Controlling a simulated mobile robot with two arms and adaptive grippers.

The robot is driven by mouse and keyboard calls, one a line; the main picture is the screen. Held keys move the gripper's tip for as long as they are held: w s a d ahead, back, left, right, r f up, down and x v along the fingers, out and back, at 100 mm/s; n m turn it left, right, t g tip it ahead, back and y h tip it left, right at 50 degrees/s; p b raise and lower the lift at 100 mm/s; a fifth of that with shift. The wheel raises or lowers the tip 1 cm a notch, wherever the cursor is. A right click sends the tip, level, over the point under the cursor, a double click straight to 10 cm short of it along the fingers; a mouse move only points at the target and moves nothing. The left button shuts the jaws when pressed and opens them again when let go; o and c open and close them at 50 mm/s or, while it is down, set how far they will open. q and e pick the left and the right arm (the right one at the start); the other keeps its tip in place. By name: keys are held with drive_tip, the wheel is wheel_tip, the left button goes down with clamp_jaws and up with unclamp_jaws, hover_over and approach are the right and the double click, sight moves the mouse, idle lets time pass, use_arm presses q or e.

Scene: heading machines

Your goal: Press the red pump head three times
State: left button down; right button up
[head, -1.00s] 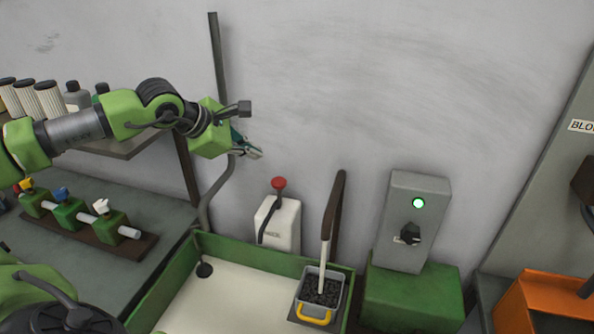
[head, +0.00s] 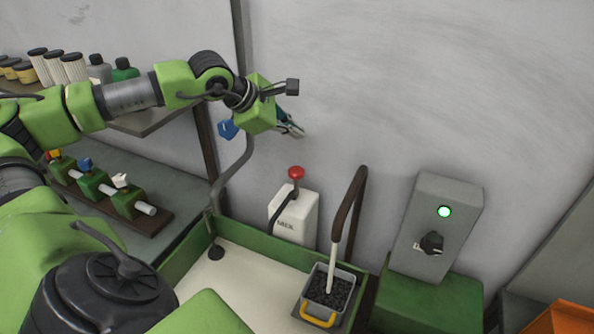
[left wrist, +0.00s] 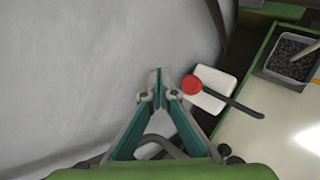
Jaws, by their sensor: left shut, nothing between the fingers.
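The red pump head (head: 296,173) tops a white pump bottle (head: 292,214) with a dark spout, standing against the wall behind the green-rimmed tray. In the left wrist view the red pump head (left wrist: 192,85) lies just right of the fingertips, with the white bottle (left wrist: 212,92) below it. My left gripper (head: 298,132) is shut and empty, above the pump head and apart from it. Its fingertips (left wrist: 155,90) point toward the wall side of the pump in the left wrist view. My right gripper is not in view.
A grey bin of dark granules (head: 328,290) with a yellow handle sits in the tray (head: 264,255). A grey switch box (head: 437,222) with a green light stands right. A shelf with bottles (head: 99,70) is left.

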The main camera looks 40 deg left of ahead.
sight(294, 171)
use_arm(q)
wheel_tip(294, 171, down, 2)
drive_tip(key=shift+f+b, duration=0.1)
drive_tip(key=shift+b, duration=0.45)
wheel_tip(294, 171, down, 5)
drive_tip(key=b, duration=0.3)
drive_tip(key=shift+f+b, duration=0.45)
drive_tip(key=shift+b, duration=0.45)
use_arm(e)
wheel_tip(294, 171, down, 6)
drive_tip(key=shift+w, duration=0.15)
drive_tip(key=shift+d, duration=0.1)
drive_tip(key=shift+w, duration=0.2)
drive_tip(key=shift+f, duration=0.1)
use_arm(q)
drive_tip(key=shift+f+b, duration=0.45)
drive_tip(key=shift+b, duration=0.3)
drive_tip(key=shift+r, duration=0.1)
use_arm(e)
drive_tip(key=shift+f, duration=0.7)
